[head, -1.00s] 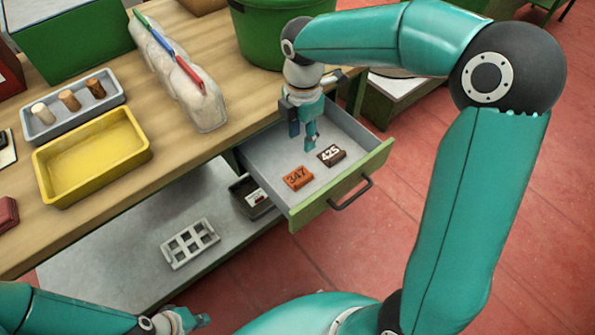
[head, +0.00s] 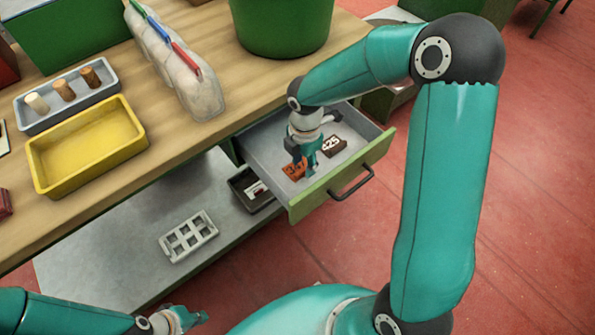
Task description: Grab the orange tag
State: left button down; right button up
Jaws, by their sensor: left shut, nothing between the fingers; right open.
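The orange tag (head: 291,171), marked 347, lies on the floor of the open drawer (head: 267,154), partly hidden by my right gripper. My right gripper (head: 304,173) points down into the drawer, open, with its fingers at the orange tag. I cannot tell whether the fingers touch it. A dark brown tag (head: 333,147) marked 425 lies behind and to the right of it in the drawer. My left gripper (head: 198,318) is shut and empty at the bottom of the view, well away from the drawer.
The drawer's green front with a dark handle (head: 352,186) stands out over the red floor. A white rack (head: 190,236) lies on the shelf below.

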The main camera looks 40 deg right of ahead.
notch_tip(320, 180, down, 3)
jog(key=shift+r, duration=0.2)
jog(key=shift+s, duration=0.1)
grip_shut()
jog(key=shift+r, duration=0.2)
